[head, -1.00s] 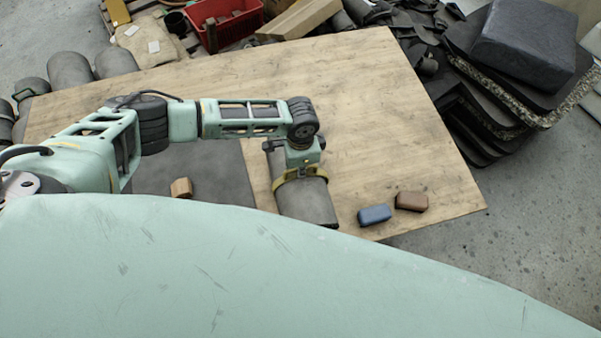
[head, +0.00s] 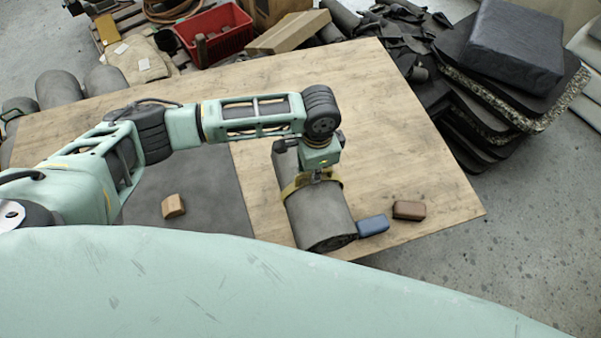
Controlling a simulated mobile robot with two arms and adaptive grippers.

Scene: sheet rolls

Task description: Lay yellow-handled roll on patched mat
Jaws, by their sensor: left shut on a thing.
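A grey roll (head: 318,213) with a yellow handle strap (head: 292,186) hangs from my left gripper (head: 318,173), which is shut on the handle. The roll looks raised above the wooden board, tilted in the picture with its round end toward me. Its near end appears right beside a blue block (head: 372,225); I cannot tell whether they touch. A dark grey mat (head: 205,190) lies flat to the left of the roll, partly covered by my left arm and my body. No patch shows on its visible part. My right gripper is not in view.
A tan wooden block (head: 173,206) lies on the mat. A brown block (head: 409,210) lies right of the blue one. The wooden board (head: 390,120) is clear at its far and right parts. A red crate (head: 214,34) and stacked dark pads (head: 490,85) stand beyond it.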

